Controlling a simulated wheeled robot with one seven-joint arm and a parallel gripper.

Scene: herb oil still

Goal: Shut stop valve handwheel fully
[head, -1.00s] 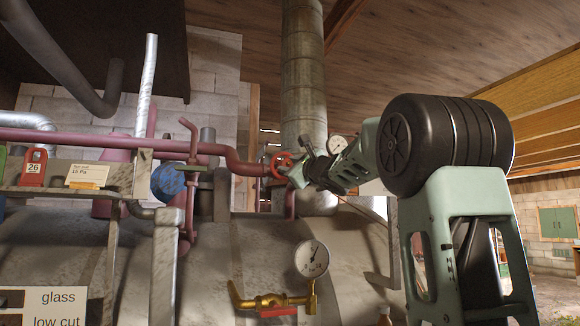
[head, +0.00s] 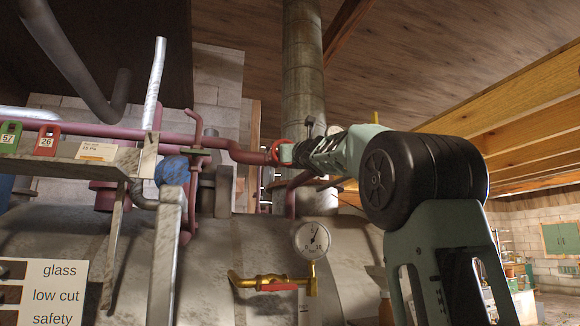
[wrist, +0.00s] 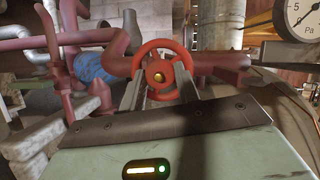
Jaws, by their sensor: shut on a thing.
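My gripper (wrist: 158,82) reaches to the wheel with one finger on each side of the hub. It is shut on the handwheel. In the head view my gripper (head: 288,153) meets the wheel from the right. The fingertips are partly hidden behind the rim in the wrist view.
A pressure gauge (head: 312,239) on a brass fitting (head: 270,283) stands below the arm. A shelf (head: 70,166) with number tags is at the left. A flue pipe (head: 303,70) rises behind the wheel. Another gauge (wrist: 303,18) is at the wrist view's upper right.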

